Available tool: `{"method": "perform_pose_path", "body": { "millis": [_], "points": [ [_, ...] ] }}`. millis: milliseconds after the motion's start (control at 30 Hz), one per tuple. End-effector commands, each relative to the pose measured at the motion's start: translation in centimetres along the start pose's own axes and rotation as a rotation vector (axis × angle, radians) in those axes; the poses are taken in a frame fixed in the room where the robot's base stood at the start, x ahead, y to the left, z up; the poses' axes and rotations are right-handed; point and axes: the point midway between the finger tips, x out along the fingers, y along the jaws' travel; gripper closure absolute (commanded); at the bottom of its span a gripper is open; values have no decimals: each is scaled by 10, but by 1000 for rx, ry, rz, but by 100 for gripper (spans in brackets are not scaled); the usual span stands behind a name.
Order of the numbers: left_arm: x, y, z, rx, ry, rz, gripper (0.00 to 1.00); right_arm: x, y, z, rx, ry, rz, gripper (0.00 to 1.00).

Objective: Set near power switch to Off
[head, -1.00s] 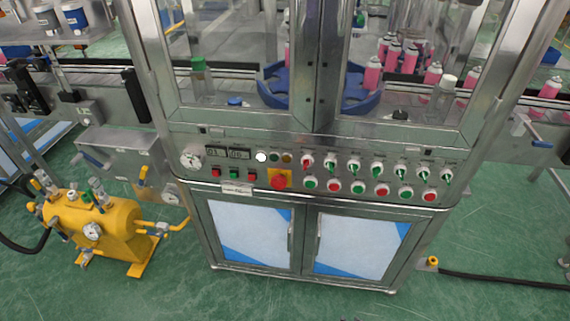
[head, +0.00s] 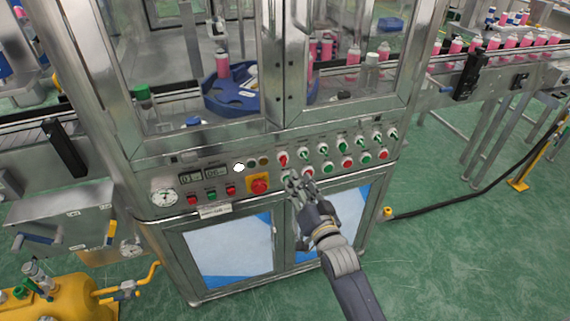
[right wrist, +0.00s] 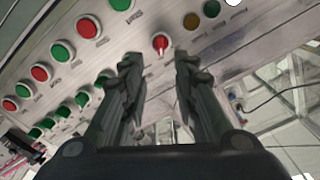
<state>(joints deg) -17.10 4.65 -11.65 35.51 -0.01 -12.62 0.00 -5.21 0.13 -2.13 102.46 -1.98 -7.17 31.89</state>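The control panel (head: 330,155) has a row of rotary switches. The one at the left end has a red handle (head: 283,159) on a white ring and matches the power switch; its label is too small to read. In the right wrist view the red switch (right wrist: 160,43) shows beyond and between the fingertips, its handle roughly upright in the picture. My right gripper (head: 297,181) is open and empty, in front of the panel just below and right of the red switch. I see no contact with it. My left gripper is not in view.
Green-handled switches (head: 342,142) continue to the right, with red and green push buttons (head: 346,162) below. A red emergency button on a yellow plate (head: 259,185) sits left of my gripper. Glass doors stand above, cabinet doors (head: 229,252) below.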

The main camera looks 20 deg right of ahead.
Motion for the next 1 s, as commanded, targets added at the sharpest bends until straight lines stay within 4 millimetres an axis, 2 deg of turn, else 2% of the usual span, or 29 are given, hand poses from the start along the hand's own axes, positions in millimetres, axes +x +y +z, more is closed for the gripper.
{"method": "perform_pose_path", "body": {
  "millis": [167, 300, 500, 700, 1000],
  "points": [
    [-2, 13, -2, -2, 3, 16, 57, 32, -2, -1, 2, 1, -2, 72],
    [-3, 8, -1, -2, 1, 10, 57, 55, -2, -1, 0, 0, -2, 72],
    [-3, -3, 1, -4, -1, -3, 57, 80, -1, 1, 0, -1, -1, 72],
    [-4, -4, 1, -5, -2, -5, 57, 90, -1, 1, 1, -2, -1, 72],
    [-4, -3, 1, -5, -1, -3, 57, 91, -1, 1, 1, -2, -1, 72]
  ]
}}
